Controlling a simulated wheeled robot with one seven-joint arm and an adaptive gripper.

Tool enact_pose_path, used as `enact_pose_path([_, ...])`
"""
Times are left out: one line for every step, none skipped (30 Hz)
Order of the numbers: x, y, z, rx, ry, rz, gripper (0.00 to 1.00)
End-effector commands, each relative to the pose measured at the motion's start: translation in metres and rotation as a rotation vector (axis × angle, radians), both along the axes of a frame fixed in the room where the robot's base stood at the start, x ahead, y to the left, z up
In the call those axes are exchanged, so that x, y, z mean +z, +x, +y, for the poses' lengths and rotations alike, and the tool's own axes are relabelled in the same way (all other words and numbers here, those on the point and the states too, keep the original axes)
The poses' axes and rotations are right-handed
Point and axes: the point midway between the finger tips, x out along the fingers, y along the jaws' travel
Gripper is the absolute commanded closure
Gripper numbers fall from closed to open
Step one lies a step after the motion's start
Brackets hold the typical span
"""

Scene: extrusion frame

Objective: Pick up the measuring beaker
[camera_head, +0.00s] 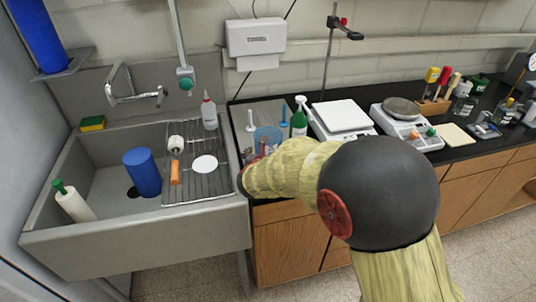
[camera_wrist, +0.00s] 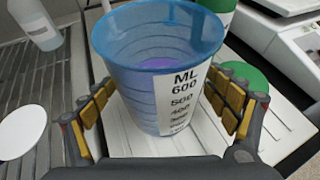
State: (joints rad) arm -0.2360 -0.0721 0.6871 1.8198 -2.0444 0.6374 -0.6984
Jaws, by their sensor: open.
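The measuring beaker is a translucent blue cup with a white scale label marked ML 600. In the wrist view the beaker (camera_wrist: 135,85) stands between the two padded fingers of my gripper (camera_wrist: 165,110). The fingers are open, one on each side, with a gap to the beaker wall visible on at least the right side. In the head view the beaker (camera_head: 267,136) shows on the counter right of the sink, its lower part hidden by my arm. My gripper is mostly hidden behind my arm there.
Close by are a green bottle (camera_head: 299,120), a white scale (camera_head: 343,117) and a green round lid (camera_wrist: 244,80) right of the beaker. The sink's wire rack (camera_head: 205,183) holds a squeeze bottle (camera_head: 209,112) and a white disc (camera_head: 205,163). A blue cylinder (camera_head: 142,172) stands in the basin.

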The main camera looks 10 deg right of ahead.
Motion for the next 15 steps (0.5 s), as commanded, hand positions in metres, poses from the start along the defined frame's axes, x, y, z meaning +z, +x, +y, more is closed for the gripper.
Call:
enact_pose_path([-0.0002,0.0008,-0.0003,0.000,0.000,0.000,0.13])
enact_pose_path([0.0001,0.0008,-0.0002,0.000,0.000,0.000,0.13])
enact_pose_path([0.0005,0.0006,0.0000,0.000,0.001,0.000,0.13])
enact_pose_path([0.0006,0.0005,-0.0001,0.000,0.001,0.000,0.13])
enact_pose_path([0.0007,0.0006,-0.0001,0.000,0.001,0.000,0.13])
enact_pose_path([0.0008,0.0005,-0.0001,0.000,0.001,0.000,0.14])
enact_pose_path([0.0008,0.0005,-0.0001,0.000,0.001,0.000,0.16])
enact_pose_path([0.0008,0.0005,-0.0001,0.000,0.001,0.000,0.17])
enact_pose_path([0.0007,0.0004,0.0000,0.000,0.001,0.000,0.20])
enact_pose_path([0.0007,0.0004,0.0000,0.000,0.001,0.000,0.21])
enact_pose_path([0.0007,0.0004,0.0000,0.000,0.001,0.000,0.23])
enact_pose_path([0.0007,0.0004,0.0000,0.000,0.001,0.000,0.25])
enact_pose_path([0.0007,0.0004,0.0000,0.000,0.001,0.000,0.27])
enact_pose_path([0.0006,0.0003,-0.0001,0.000,0.001,0.000,0.29])
enact_pose_path([0.0007,0.0003,-0.0001,0.000,0.001,0.000,0.31])
